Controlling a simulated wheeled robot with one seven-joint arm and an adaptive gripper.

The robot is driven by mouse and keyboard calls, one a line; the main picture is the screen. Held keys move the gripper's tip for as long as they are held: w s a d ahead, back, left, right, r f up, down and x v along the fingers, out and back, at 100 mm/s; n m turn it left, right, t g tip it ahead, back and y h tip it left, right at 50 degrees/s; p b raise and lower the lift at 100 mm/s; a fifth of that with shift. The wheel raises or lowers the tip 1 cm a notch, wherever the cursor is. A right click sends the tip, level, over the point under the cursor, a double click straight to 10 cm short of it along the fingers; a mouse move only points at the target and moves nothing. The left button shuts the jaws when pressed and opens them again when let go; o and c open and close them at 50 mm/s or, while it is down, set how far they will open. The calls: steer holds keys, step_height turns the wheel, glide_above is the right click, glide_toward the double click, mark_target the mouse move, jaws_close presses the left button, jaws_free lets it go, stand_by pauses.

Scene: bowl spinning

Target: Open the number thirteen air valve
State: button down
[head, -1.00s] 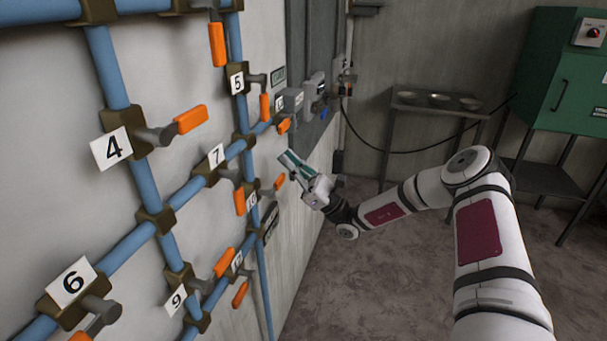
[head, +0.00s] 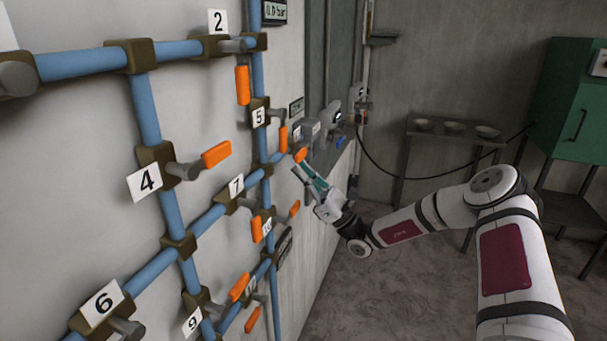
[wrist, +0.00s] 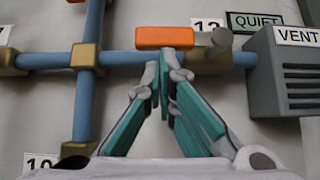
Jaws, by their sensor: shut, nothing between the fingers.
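In the wrist view, an orange valve handle (wrist: 165,37) lies level, reaching left from its grey stem (wrist: 222,38) in front of a blue pipe (wrist: 125,58). A white number plate (wrist: 208,24) behind it is partly covered; it starts with 1, and I cannot read the second digit for sure. My gripper (wrist: 163,70) is shut and empty, its teal fingertips just below the handle in the picture. I cannot tell whether they touch it. In the head view, my gripper (head: 298,167) is close beneath the same small orange handle (head: 300,155) at the wall.
A grey VENT box (wrist: 285,72) and a QUIET sign (wrist: 255,22) are to the right of the handle. Other numbered valves, such as 7 (head: 236,186) and 5 (head: 259,116), fill the wall at left. A bowl stand (head: 455,140) and a green cabinet (head: 570,100) stand at right.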

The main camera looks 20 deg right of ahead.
steer(key=shift+r+m, duration=0.35)
steer(key=shift+m, duration=0.05)
